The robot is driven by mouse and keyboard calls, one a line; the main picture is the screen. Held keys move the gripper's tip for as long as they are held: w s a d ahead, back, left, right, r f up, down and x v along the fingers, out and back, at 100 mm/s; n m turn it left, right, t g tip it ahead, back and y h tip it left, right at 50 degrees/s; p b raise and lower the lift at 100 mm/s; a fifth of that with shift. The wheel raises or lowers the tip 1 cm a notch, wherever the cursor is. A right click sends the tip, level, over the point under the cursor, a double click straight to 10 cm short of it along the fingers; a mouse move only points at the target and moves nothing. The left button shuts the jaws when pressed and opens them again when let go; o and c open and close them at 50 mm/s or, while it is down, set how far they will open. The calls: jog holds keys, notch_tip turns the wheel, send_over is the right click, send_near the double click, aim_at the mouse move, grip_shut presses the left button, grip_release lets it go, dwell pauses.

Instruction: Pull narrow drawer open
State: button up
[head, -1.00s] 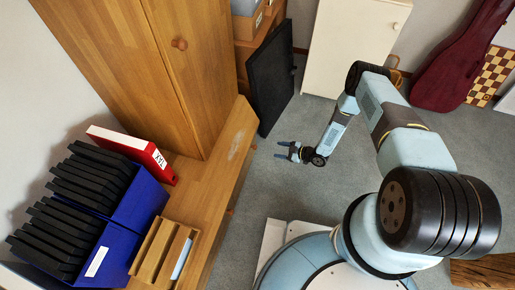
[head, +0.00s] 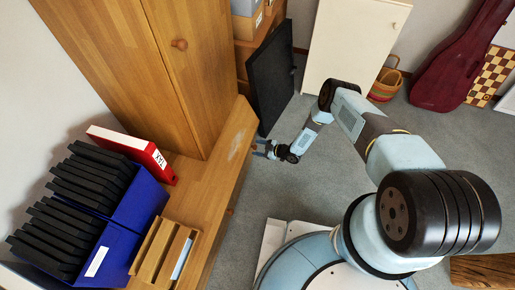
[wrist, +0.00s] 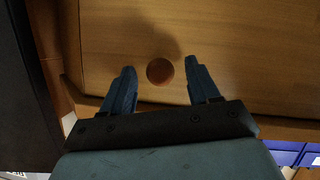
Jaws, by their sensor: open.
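The narrow drawer's wooden front (wrist: 240,40) fills much of the wrist view, with a round reddish-brown knob (wrist: 160,71) on it. My gripper (wrist: 160,80) is open, with one blue finger on each side of the knob and a gap to both. I cannot tell how far the knob reaches between the fingers. In the head view, my gripper (head: 263,148) is beside the front edge of the wooden cabinet (head: 236,140). The drawer appears closed in the wrist view.
A black panel (head: 270,80) leans by the cabinet's far end, near my gripper. On the cabinet top are a red binder (head: 130,150), blue boxes of black folders (head: 135,205) and a wooden rack (head: 160,250). Grey carpet (head: 320,185) is free to the right.

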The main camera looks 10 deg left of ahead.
jog(key=shift+w+a+f, duration=0.1)
jog(key=shift+a+f, duration=0.05)
jog(key=shift+a, duration=0.2)
grip_shut()
dwell(0.4)
